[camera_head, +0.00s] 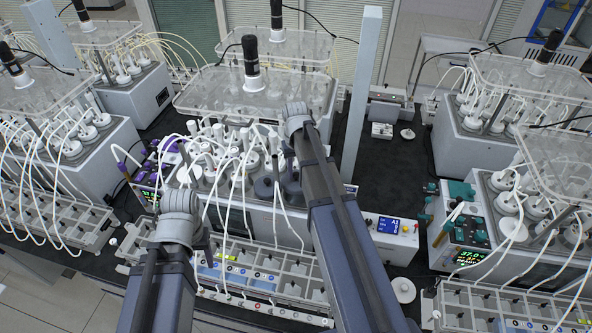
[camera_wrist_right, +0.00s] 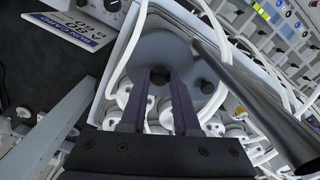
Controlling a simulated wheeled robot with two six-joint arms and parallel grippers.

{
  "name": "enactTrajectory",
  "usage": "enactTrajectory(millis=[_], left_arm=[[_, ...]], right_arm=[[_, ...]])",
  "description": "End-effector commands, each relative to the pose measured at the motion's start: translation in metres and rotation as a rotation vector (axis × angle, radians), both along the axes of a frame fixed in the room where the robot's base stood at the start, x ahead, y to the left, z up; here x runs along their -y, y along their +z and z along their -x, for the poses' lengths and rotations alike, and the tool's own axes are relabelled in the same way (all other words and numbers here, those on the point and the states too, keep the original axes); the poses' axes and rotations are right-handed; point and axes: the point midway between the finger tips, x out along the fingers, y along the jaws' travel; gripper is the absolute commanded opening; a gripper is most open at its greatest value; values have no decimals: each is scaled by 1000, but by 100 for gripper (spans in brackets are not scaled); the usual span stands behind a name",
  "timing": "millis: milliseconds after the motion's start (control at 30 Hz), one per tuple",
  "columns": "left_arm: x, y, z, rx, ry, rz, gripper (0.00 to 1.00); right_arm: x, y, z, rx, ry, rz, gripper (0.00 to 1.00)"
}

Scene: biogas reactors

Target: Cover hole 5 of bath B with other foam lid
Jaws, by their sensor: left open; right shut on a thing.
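The centre bath (camera_head: 285,227), which I take to be bath B, holds bottles with white tubes. Two dark grey round foam lids show at its right end in the right wrist view. My right gripper (camera_wrist_right: 160,92) is shut on the stub of the upper foam lid (camera_wrist_right: 163,48), low over the bath. The other foam lid (camera_wrist_right: 208,88) lies beside it, partly overlapped in view. In the head view a grey lid (camera_head: 264,187) shows left of my right arm. Hole numbers are not readable. My left gripper (camera_head: 180,205) is near the bath's front left, open, its fingers mostly hidden by the wrist.
A clear plate (camera_head: 240,92) with a black motor stands above the bath's rear. White tubes loop close around my right gripper. A tray rack (camera_head: 262,280) runs along the front. A grey post (camera_head: 362,95) stands right of the bath.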

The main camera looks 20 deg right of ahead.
Motion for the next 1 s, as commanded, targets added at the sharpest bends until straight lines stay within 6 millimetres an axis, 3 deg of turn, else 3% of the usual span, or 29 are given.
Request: enactTrajectory(millis=[633, 1000], left_arm=[[0, -42, -1, -1, -25, -2, 61], [-1, -49, -1, 0, -31, -1, 61]], right_arm=[[0, -42, 0, 0, 0, 0, 0], [0, -49, 0, 0, 0, 0, 0]])
